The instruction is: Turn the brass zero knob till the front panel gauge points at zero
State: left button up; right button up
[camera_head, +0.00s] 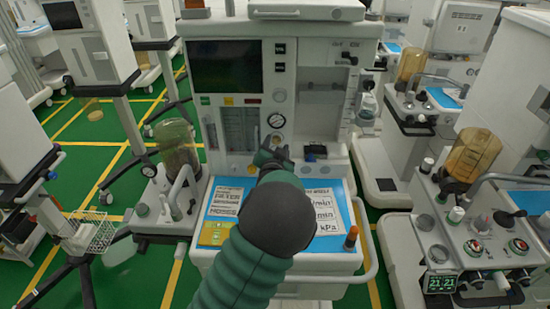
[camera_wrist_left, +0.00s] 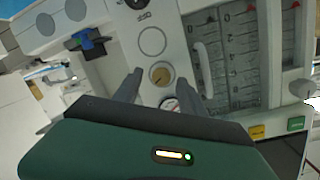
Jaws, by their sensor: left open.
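The brass zero knob (camera_wrist_left: 161,75) is a small round brass disc on the pale front panel in the left wrist view. My left gripper (camera_wrist_left: 158,84) is open, with one grey finger on each side of the knob; I cannot tell whether either touches it. The front panel gauge (camera_wrist_left: 169,103) is partly hidden by my gripper's body in that view. In the head view the round white gauge (camera_head: 276,120) shows just above my left gripper (camera_head: 273,153). Its needle is too small to read. My right gripper is not in view.
Flowmeter tubes (camera_head: 240,129) stand left of the gauge. Below is a blue work surface with printed cards (camera_head: 226,203) and an orange-capped bottle (camera_head: 351,238). A dark screen (camera_head: 225,66) is above. Other carts stand on both sides on a green floor with yellow lines.

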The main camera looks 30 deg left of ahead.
pick_arm(q)
jog(key=p+v, duration=0.1)
jog(key=v, duration=1.4)
jog(key=shift+s+d, duration=0.2)
jog(key=shift+s, duration=0.05)
jog(key=w+a+f+n, duration=0.1)
jog(key=w+a+n, duration=0.1)
jog(key=w, duration=0.3)
jog(key=w+a+f+n+y, duration=0.1)
jog(key=w+a+n, duration=0.1)
jog(key=w+a, duration=0.1)
jog(key=w+a+f+n+t, duration=0.1)
jog(key=w+a+n, duration=0.1)
jog(key=w, duration=0.4)
jog(key=shift+w+a+n+y, duration=0.3)
jog(key=shift+a+y, duration=0.1)
jog(key=shift+a, duration=0.25)
grip_shut()
